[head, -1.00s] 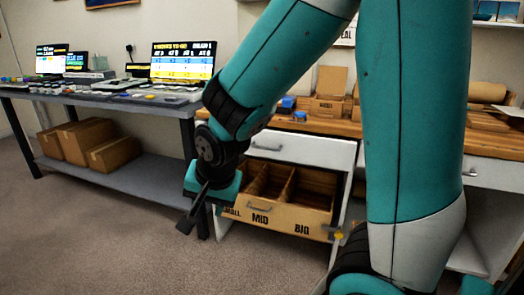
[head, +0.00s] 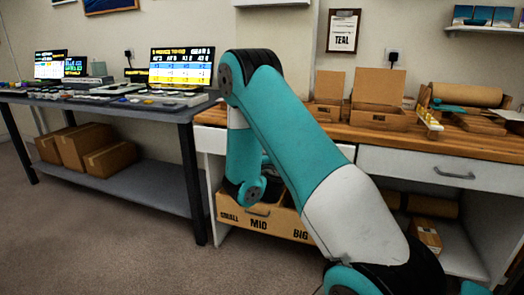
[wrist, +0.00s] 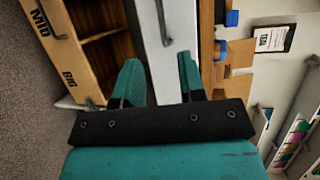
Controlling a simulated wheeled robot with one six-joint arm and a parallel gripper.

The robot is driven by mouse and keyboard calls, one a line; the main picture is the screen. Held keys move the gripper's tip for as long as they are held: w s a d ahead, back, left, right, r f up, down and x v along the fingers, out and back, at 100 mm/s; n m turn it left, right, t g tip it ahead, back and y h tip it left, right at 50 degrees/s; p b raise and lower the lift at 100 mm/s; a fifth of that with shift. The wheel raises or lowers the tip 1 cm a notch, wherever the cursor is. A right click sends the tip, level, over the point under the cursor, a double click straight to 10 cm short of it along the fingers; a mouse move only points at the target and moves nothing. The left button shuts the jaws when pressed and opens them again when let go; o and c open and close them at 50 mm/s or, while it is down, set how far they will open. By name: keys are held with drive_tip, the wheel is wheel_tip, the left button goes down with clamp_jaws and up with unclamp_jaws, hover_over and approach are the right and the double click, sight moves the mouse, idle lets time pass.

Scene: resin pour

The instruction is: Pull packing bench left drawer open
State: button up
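The packing bench (head: 430,140) has a wooden top and white drawer fronts. The left drawer (head: 211,141) is mostly hidden behind my arm in the head view. In the wrist view its white front (wrist: 178,30) runs sideways-on, with its grey bar handle (wrist: 163,22) ahead of my fingers. The drawer looks shut. My gripper (wrist: 158,68) is open and empty, its two teal fingers spread on either side of the drawer front's line. The handle is beyond the fingertips and appears untouched. The gripper is hidden in the head view.
A wooden bin marked SMALL, MID and BIG (head: 258,224) sits below the left drawer and shows close beside my fingers in the wrist view (wrist: 70,65). The right drawer (head: 500,176) is shut. A dark table (head: 165,115) with monitors stands left. Carpet in front is clear.

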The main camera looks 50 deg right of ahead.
drive_tip(key=p+x, duration=0.5)
drive_tip(key=x, duration=1)
drive_tip(key=shift+c, duration=0.5)
clamp_jaws()
